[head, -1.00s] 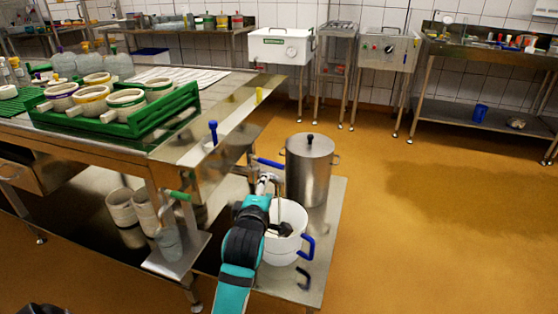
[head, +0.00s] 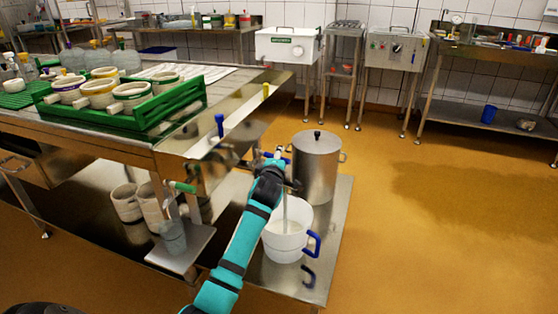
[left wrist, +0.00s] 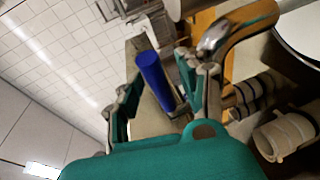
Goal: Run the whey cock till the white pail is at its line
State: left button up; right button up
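The white pail (head: 283,247) with a blue handle stands upright on the low steel shelf (head: 328,262). A pale vertical streak runs from the whey cock down into the pail; it looks like a stream. The pail's line and liquid level cannot be made out. My left gripper (head: 272,164) is at the cock above the pail and hides most of it. In the left wrist view, the cock's blue lever (left wrist: 153,78) stands between the open fingers, nearer one finger. My right gripper is not in view.
A lidded steel pot (head: 316,168) stands right behind the pail. The table (head: 185,146) with a green crate (head: 178,112) of moulds is at left. A small stand with a grey beaker (head: 173,238) is left of my arm. The floor at right is free.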

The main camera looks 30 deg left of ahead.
pick_arm(q)
grip_shut()
dwell(0.3)
dwell(0.3)
